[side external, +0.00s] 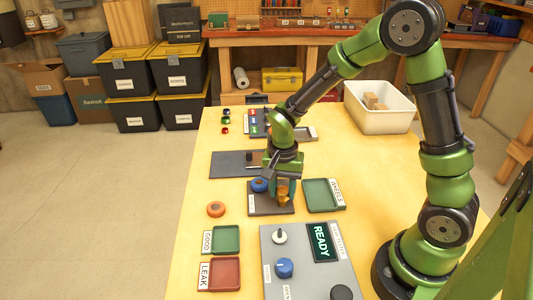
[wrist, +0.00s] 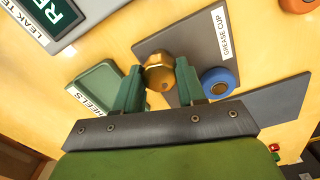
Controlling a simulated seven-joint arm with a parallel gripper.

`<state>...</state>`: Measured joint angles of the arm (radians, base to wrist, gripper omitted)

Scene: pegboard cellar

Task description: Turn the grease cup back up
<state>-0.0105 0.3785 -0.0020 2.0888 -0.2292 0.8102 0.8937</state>
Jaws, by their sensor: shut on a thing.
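The brass grease cup (side external: 284,196) is between the fingers of my gripper (side external: 283,182), low over the dark plate (side external: 261,205). In the wrist view the cup (wrist: 158,73) shows a rounded brass body between the two green fingers, with a finger against each side. My gripper (wrist: 158,68) is shut on it. The plate in the wrist view (wrist: 196,45) bears a GREASE CUP label (wrist: 223,32). I cannot tell which way up the cup is, or whether it touches the plate.
A blue ring (side external: 260,185) lies on the plate beside my gripper. A green WHEELS tray (side external: 322,195) is to the right. An orange ring (side external: 216,209), GOOD tray (side external: 226,239), LEAK tray (side external: 219,274) and a leak tester (side external: 305,268) are nearer the front. A white bin (side external: 380,118) stands behind.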

